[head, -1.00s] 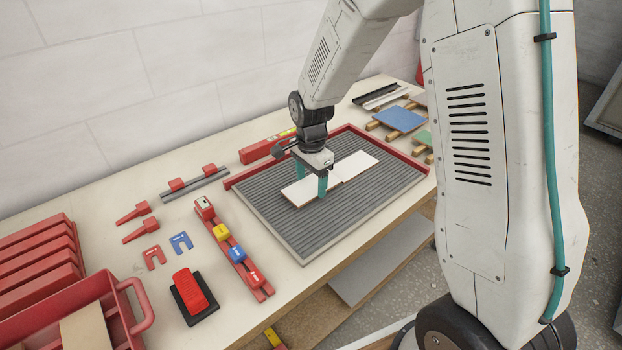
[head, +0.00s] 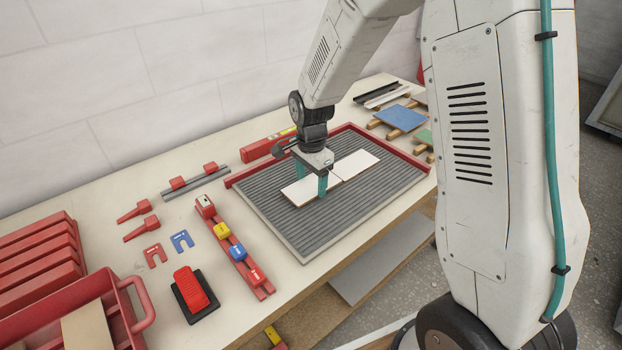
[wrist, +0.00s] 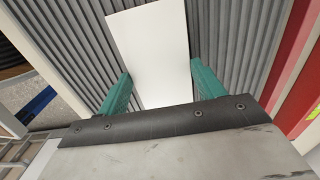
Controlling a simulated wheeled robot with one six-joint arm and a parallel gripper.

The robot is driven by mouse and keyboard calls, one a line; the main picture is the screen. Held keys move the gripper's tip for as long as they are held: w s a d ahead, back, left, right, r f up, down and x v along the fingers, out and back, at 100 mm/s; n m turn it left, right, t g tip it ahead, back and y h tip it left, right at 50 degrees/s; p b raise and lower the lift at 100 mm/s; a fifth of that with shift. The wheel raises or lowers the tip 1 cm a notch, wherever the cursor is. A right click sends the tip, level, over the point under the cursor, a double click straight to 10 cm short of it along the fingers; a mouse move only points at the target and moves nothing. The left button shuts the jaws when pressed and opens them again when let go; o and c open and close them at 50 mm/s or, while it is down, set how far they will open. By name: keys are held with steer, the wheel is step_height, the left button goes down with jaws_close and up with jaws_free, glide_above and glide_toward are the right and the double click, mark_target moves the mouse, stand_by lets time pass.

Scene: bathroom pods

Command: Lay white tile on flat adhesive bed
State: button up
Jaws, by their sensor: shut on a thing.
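A white tile (head: 296,193) lies flat on, or just above, the ridged grey adhesive bed (head: 290,228). My gripper (head: 311,177) is shut on this tile, with its teal fingers at the tile's two long sides. A second white tile (head: 357,164) lies on the bed to the right, in line with the held one, with a thin seam between them. In the wrist view a white tile surface (wrist: 150,45) shows between my fingers (wrist: 162,85). I cannot tell whether the held tile fully touches the ridges.
A red rail (head: 400,157) borders the bed's back and right side. A red spacer rack (head: 236,251), a red-and-black block (head: 192,294) and small red wedges stand to the left. A blue tile (head: 400,117) rests on wooden strips behind. Bare ridges surround the tiles.

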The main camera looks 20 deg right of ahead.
mark_target(311, 185)
steer(key=shift+f, duration=0.35)
stand_by(1.2)
steer(key=o, duration=1.2)
steer(key=shift+o, duration=0.6)
steer(key=shift+r, duration=3)
